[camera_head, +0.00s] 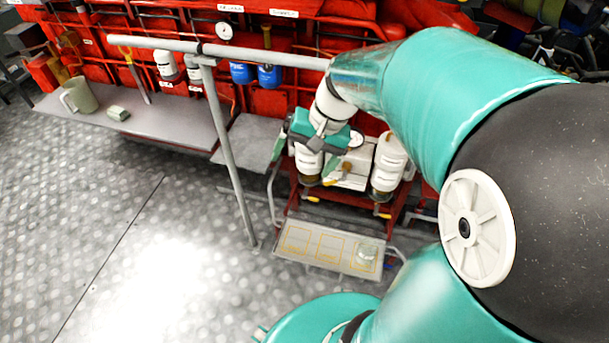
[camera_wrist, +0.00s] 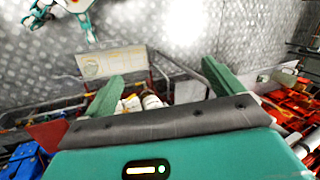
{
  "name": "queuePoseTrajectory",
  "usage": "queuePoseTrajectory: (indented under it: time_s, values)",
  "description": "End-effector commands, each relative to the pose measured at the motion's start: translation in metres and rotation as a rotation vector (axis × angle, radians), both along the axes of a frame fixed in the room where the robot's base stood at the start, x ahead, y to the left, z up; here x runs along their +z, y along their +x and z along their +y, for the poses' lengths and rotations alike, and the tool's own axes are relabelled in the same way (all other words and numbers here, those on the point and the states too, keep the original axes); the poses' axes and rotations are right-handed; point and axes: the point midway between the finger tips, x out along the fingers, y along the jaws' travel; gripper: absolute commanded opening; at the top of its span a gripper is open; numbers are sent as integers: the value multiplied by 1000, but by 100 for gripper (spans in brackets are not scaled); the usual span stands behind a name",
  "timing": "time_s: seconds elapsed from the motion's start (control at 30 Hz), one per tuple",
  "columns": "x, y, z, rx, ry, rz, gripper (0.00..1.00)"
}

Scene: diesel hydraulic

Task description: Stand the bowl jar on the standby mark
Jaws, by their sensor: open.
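A small clear glass jar (camera_head: 367,250), apparently the bowl jar, stands in the right-hand outlined square of a pale tray (camera_head: 296,257). The tray has three yellow-outlined squares; the left and middle ones look empty. Their labels are too small to read, so I cannot tell which is the standby mark. My gripper (camera_head: 307,155) is above and behind the tray, in front of the white canisters. In the wrist view my gripper (camera_wrist: 163,72) shows its two green fingers wide apart with nothing held. The tray (camera_wrist: 112,58) lies beyond the left finger there, with the jar (camera_wrist: 89,70) faint on it.
White filter canisters (camera_head: 389,162) stand on a red frame behind the tray. A grey post (camera_head: 229,155) and handrail rise to the left. The metal floor at left is clear.

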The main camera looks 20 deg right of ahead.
Motion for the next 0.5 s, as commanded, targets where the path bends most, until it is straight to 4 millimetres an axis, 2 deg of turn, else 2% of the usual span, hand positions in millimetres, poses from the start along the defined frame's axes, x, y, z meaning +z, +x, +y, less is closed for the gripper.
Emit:
queuePoseTrajectory:
  time_s: [0.03, 0.2, 0.5]
  values:
    - [12, -11, 9, 46, -51, -40, 93]
    - [38, -44, 28, 179, -211, -163, 93]
    - [68, -92, 43, 363, -445, -388, 93]
